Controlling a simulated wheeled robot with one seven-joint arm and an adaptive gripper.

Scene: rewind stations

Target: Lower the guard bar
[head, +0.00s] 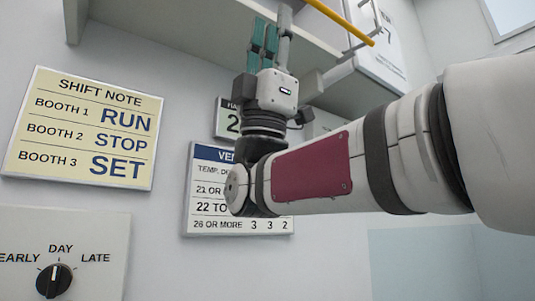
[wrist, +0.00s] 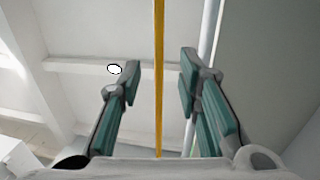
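The guard bar appears to be the yellow bar (head: 342,22) at the top of the head view. It slants down to the right from the top edge, and its upper end is cut off. In the wrist view the yellow bar (wrist: 158,90) runs straight up the picture through the gap between my fingers. My gripper (head: 264,32) points upward, left of the bar in the head view. In the wrist view my gripper (wrist: 159,68) is open, with a clear gap on both sides of the bar. I cannot tell how far beyond the fingertips the bar is.
A grey shelf or ledge (head: 150,22) runs along the wall above and behind my gripper. A shift note (head: 82,128), a dial panel (head: 54,279) and a blue-headed chart (head: 208,190) are on the wall. A pale rod (wrist: 208,40) stands right of the bar.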

